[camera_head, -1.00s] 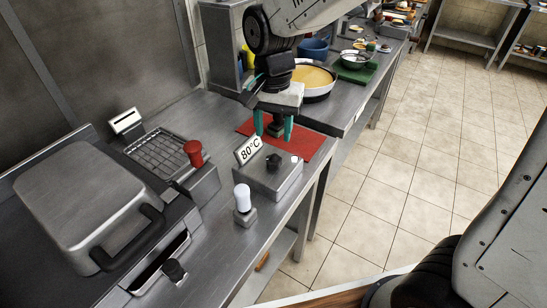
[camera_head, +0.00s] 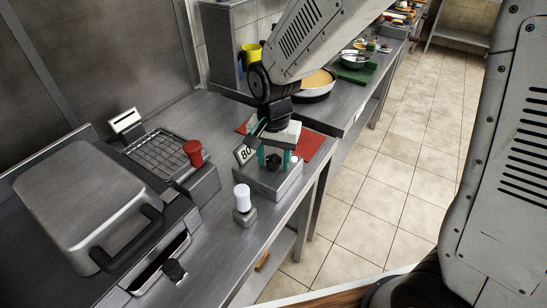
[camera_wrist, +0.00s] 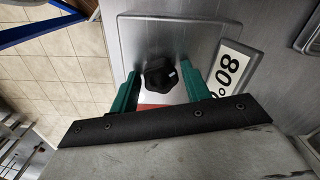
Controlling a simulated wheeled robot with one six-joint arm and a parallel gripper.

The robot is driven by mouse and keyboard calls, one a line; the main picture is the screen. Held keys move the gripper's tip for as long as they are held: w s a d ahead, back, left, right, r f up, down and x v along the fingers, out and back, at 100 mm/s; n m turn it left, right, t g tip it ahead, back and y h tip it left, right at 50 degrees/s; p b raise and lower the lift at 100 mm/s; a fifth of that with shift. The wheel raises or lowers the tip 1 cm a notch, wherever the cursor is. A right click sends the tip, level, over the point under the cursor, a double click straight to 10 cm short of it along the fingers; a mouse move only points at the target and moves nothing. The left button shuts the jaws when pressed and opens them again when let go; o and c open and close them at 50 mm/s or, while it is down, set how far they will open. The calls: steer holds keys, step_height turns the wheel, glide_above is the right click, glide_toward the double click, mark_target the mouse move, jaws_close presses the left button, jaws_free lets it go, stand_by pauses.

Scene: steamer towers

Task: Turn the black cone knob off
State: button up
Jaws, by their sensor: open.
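A black knob (camera_head: 273,162) stands on top of a metal control box (camera_head: 262,185) that bears a white sign reading 80°C (camera_wrist: 235,66). The knob shows in the wrist view (camera_wrist: 160,76) with lobed sides and a small white mark. My gripper (camera_head: 275,157) is open above the box, its two green fingers one on each side of the knob. In the wrist view there are gaps between the knob and both fingers. My gripper and wrist hide part of the sign and box top in the head view.
A white-topped knob (camera_head: 242,198) stands just in front of the box. A red knob (camera_head: 193,152) is to the left beside a wire rack (camera_head: 155,152). A lidded metal appliance (camera_head: 85,200) with a black handle fills the left. A red mat (camera_head: 309,144) lies behind.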

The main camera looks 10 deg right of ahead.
steer(key=c, duration=1)
steer(key=shift+o, duration=0.2)
steer(key=n, duration=0.4)
steer(key=shift+n, duration=1.5)
steer(key=n, duration=0.3)
steer(key=shift+f+n, duration=0.1)
steer(key=shift+n, duration=0.2)
steer(key=n, duration=0.3)
steer(key=shift+s, duration=0.1)
steer(key=shift+n, duration=0.3)
